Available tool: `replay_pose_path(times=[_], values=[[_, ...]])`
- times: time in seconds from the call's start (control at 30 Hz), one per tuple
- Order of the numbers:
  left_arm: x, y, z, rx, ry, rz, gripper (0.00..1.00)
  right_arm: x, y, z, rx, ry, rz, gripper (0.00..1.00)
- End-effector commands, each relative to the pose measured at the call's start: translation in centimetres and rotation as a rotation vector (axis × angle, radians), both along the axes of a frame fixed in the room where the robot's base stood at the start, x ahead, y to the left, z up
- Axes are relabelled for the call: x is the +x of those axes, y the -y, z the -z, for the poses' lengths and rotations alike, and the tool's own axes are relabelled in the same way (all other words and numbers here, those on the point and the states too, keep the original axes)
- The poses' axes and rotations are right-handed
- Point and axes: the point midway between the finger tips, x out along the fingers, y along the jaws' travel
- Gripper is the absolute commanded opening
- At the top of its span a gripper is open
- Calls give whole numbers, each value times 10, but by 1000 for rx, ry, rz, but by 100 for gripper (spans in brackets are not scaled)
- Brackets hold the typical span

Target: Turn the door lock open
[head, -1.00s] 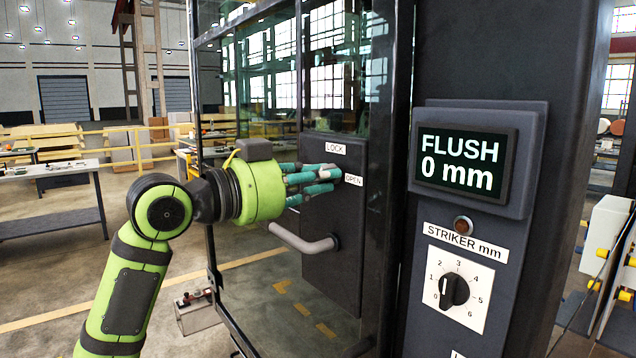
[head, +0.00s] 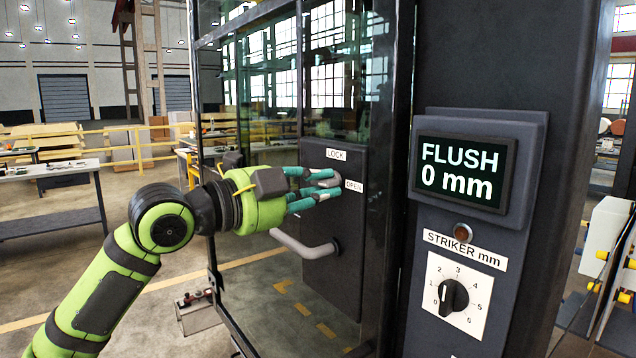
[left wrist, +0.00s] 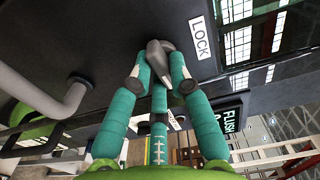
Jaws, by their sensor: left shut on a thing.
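The dark lock plate (head: 345,250) is on the glass door, with a LOCK label (head: 336,155) at its top and an OPEN label (head: 354,185) at its right edge. My left gripper (head: 332,185) is at the upper part of the plate, between the labels. The fingers hide much of the knob in the head view. The grey door handle (head: 305,247) sits below the gripper, apart from it. My right gripper is not in view.
A panel right of the door carries a screen (head: 461,172) reading FLUSH 0 mm, a small unlit-looking lamp (head: 463,232) and a STRIKER mm dial (head: 453,297) near 0. A grey workbench (head: 60,178) stands far left. Open floor lies left of the door.

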Motion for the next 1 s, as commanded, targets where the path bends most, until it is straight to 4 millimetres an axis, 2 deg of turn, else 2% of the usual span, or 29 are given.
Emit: replay_pose_path(times=[0.3,0.77,0.8,0.83,0.87,1.0], values=[[0,0,0,56,78,2,0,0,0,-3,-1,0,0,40],[-1,1,1,66,90,2,0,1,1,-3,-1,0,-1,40],[-1,1,1,66,90,2,28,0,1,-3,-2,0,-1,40],[-1,1,1,66,90,2,40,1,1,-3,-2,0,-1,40],[0,0,1,66,90,2,44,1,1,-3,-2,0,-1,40],[0,0,1,65,89,2,44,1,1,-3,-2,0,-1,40]])
